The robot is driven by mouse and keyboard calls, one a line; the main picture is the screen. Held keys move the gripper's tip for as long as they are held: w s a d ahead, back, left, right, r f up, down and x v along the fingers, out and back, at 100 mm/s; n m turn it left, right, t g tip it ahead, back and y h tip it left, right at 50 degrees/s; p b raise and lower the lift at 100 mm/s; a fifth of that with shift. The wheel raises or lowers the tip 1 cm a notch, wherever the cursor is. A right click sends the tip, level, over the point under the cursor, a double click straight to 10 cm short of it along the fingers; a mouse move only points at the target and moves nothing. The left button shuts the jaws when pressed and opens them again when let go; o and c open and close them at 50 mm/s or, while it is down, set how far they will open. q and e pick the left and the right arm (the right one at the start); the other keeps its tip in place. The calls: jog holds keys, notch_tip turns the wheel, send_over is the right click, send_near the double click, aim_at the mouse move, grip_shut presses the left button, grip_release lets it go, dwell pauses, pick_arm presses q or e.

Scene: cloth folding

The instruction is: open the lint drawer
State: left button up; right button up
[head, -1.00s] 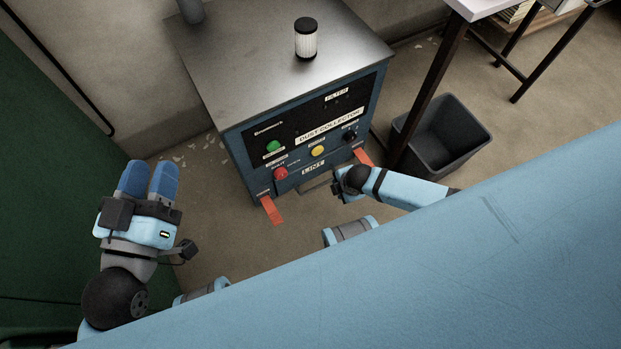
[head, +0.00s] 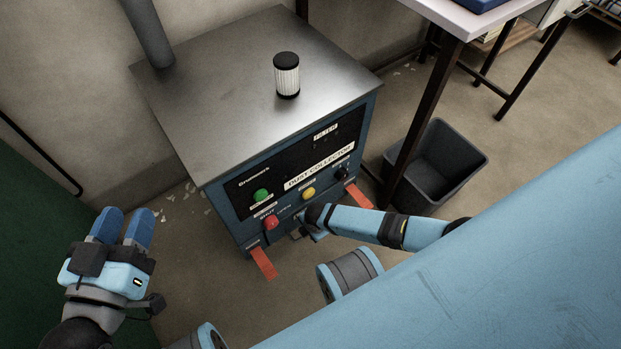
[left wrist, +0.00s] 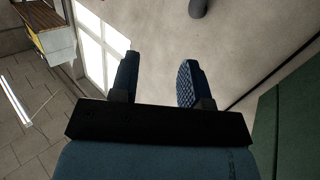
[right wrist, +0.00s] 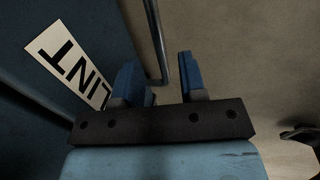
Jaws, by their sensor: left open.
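The dust collector (head: 190,150) is a dark blue cabinet with a grey metal top. Its lower front is largely hidden by my right arm in the head view. The LINT label (right wrist: 66,62) shows on the blue front in the right wrist view. A thin grey bar (right wrist: 157,45), apparently the drawer handle, lies in the gap between the right fingers in that picture. My right gripper (right wrist: 158,65) is open there; contact with the bar cannot be told. My left gripper (head: 123,215) is open and empty, left of the cabinet; its fingers also show in the left wrist view (left wrist: 158,68).
A filter cartridge (head: 287,76) stands on the cabinet. Green, red and yellow buttons are on its front. Orange tabs (head: 263,263) stick out at the bottom. A dark bin (head: 440,165) and table leg (head: 420,115) stand at right.

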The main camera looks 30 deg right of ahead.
jog(key=shift+w+f+b, duration=0.2)
jog(key=shift+f+b, duration=0.25)
jog(key=shift+f, duration=0.7)
pick_arm(q)
jog(key=shift+w+a+r+m, duration=0.15)
jog(key=shift+w+a+m, duration=0.15)
jog(key=shift+w+m, duration=0.25)
pick_arm(e)
jog(key=shift+w+f, duration=0.1)
jog(key=shift+f, duration=0.05)
pick_arm(q)
jog(key=shift+s, duration=0.1)
pick_arm(e)
grip_shut()
pick_arm(q)
jog(key=shift+r, duration=0.1)
